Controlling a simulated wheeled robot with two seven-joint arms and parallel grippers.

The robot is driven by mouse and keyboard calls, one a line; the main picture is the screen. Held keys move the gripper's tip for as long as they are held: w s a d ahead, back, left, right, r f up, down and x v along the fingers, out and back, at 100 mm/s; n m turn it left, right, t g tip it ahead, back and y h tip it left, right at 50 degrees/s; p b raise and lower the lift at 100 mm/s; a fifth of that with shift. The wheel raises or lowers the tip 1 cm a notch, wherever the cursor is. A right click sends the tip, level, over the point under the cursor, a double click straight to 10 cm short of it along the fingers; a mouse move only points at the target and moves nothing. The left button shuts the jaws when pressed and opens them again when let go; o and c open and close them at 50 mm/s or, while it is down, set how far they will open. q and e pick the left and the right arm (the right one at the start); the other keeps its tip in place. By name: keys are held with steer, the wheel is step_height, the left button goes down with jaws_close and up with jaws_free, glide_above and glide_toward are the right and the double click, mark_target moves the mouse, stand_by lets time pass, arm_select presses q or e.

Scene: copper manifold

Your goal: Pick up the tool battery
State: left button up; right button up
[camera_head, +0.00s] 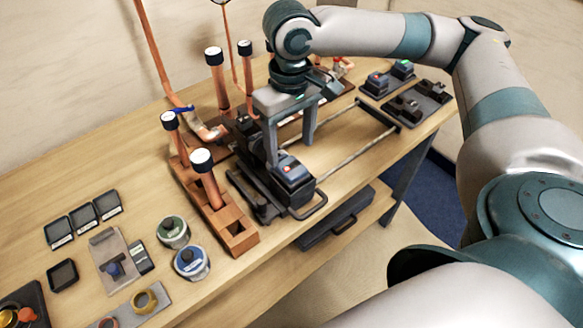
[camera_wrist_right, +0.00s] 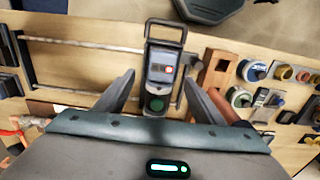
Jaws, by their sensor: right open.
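The tool battery (camera_head: 292,171) is a dark block with a red light on its grey top. It sits on the near end of the dark tool (camera_head: 262,195) on the bench. In the right wrist view the battery (camera_wrist_right: 160,70) is centred ahead of the jaws, with a green round spot just below it. My right gripper (camera_head: 290,153) points down just above and behind the battery; in the wrist view its fingers (camera_wrist_right: 159,77) stand apart, one on each side, with nothing gripped. Whether either finger touches the battery cannot be told. My left gripper is out of view.
A wooden rack (camera_head: 218,215) with capped copper pipes stands close left of the tool. Metal rails (camera_head: 355,150) lie to the right. Dark units with red and green lights (camera_head: 388,77) stand at the back right. Tins (camera_head: 191,262) and small trays fill the left.

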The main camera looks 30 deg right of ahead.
mark_target(291, 166)
steer(key=shift+s+f, duration=0.2)
steer(key=shift+f, duration=0.15)
steer(key=f, duration=0.1)
steer(key=f+p, duration=0.1)
steer(key=f, duration=0.1)
steer(key=shift+s+a, duration=0.1)
steer(key=shift+s, duration=0.15)
steer(key=shift+f, duration=0.55)
steer(key=shift+w, duration=0.1)
steer(key=c, duration=1.1)
